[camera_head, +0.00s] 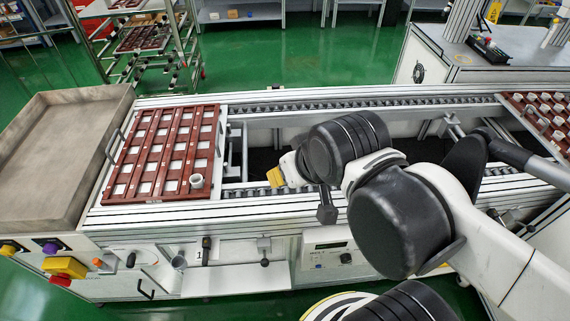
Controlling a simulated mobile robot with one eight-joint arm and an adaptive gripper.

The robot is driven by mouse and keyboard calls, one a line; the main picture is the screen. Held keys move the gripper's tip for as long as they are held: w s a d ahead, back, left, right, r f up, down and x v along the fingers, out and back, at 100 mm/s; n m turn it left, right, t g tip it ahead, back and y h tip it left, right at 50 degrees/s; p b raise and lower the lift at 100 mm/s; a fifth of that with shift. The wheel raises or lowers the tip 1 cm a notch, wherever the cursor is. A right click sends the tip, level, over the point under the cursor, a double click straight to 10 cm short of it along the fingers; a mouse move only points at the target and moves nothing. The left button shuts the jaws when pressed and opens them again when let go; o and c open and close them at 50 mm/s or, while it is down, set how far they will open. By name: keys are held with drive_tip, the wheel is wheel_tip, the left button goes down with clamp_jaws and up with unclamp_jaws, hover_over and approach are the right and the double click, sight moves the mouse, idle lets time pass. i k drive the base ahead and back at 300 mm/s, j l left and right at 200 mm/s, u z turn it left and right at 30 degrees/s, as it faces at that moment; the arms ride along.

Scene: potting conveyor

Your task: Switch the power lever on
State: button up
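Several controls that could be the power lever sit on the conveyor's front, and I cannot tell which is the one named. One is a small dark upright handle (206,247) beside a mark like a "1". To its right is a grey lever (264,245) with a black knob at its lower end. A control box (328,257) with a display and a round black knob is further right. My arm reaches over the conveyor from the right. Its end, near a white and yellow part (277,178), is above the conveyor, apart from these controls. The gripper's fingers cannot be made out clearly.
A brown-red tray (140,160) with white squares and one white cup (197,181) lies on the conveyor's left. Another filled tray (545,118) is at the right. A metal basin (50,120) stands far left. A yellow box with a red button (64,269) is below it.

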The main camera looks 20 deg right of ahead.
sight(62, 279)
drive_tip(key=u, duration=1.7)
drive_tip(key=i+l+z, duration=0.1)
drive_tip(key=i+z, duration=0.35)
